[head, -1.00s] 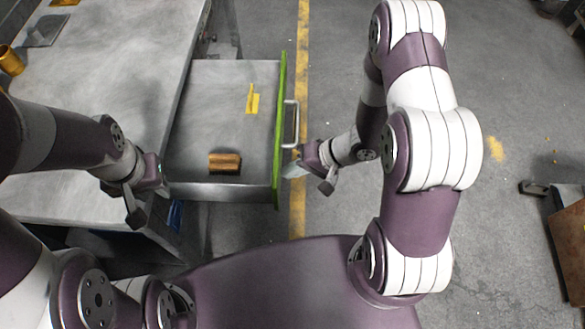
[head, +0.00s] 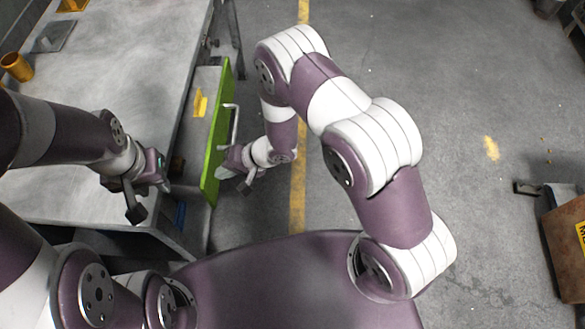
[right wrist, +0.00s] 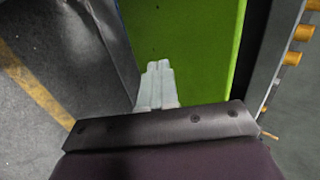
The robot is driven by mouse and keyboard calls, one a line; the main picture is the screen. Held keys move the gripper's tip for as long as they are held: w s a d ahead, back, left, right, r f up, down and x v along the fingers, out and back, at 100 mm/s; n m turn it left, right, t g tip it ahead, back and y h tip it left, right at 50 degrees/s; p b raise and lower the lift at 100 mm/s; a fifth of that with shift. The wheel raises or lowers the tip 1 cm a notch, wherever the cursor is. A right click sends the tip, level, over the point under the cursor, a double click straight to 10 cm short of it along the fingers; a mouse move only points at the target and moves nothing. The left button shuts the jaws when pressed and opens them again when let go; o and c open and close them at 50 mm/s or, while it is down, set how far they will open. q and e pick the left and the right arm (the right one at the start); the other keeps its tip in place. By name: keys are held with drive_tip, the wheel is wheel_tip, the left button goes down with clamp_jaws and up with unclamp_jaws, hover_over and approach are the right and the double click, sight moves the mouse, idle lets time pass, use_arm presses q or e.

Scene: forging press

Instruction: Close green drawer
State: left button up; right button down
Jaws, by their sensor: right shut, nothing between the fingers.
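The drawer with the green front (head: 216,135) stands a little way out from the grey table. Part of its inside shows, with a small yellow object (head: 200,102) in it. A metal bar handle (head: 234,126) is on the green front. My right gripper (head: 222,174) is shut and empty, with its fingertips at the outer face of the green front near its near end. In the right wrist view the shut fingers (right wrist: 157,85) lie against or just before the green panel (right wrist: 185,45); contact is not certain. My left gripper (head: 165,186) is over the table's near edge; its finger gap is unclear.
The grey table (head: 130,60) fills the left, with a gold cup (head: 16,67) on it. The floor right of the drawer is clear, with a yellow line (head: 298,205). A brown box (head: 566,250) stands far right.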

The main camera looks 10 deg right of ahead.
drive_tip(key=w+a, duration=0.1)
drive_tip(key=a, duration=0.5)
drive_tip(key=w+a, duration=0.1)
drive_tip(key=a, duration=0.2)
drive_tip(key=shift+w+a, duration=0.1)
drive_tip(key=shift+w, duration=0.2)
drive_tip(key=shift+a, duration=0.15)
drive_tip(key=shift+w+r+p, duration=0.1)
drive_tip(key=shift+r+p, duration=0.05)
drive_tip(key=shift+p, duration=0.15)
